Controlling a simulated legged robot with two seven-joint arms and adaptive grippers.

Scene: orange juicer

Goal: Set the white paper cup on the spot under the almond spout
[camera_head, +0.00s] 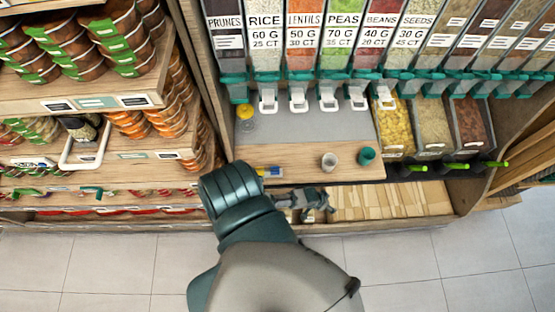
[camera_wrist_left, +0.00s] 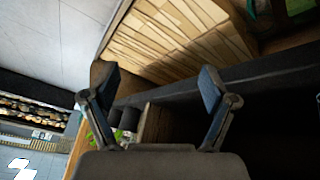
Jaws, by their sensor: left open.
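A small pale cup (camera_head: 329,161), likely the white paper cup, stands upright near the front edge of the wooden counter. My left gripper (camera_head: 322,205) is below and in front of that edge, apart from the cup, by the lower shelf of paper bags. In the left wrist view the left gripper (camera_wrist_left: 158,82) has its fingers wide apart with nothing between them; the cup is not visible there. A row of dispensers with spouts, such as a white spout (camera_head: 268,101), hangs above the counter. I cannot read an almond label. My right gripper is not in view.
A teal cup (camera_head: 366,155) stands right of the pale cup. A yellow-topped jar (camera_head: 245,118) is at the counter's back left. A small blue and yellow item (camera_head: 269,172) lies at the front. Paper bags (camera_head: 395,201) fill the lower shelf. The grey counter area (camera_head: 310,127) is mostly clear.

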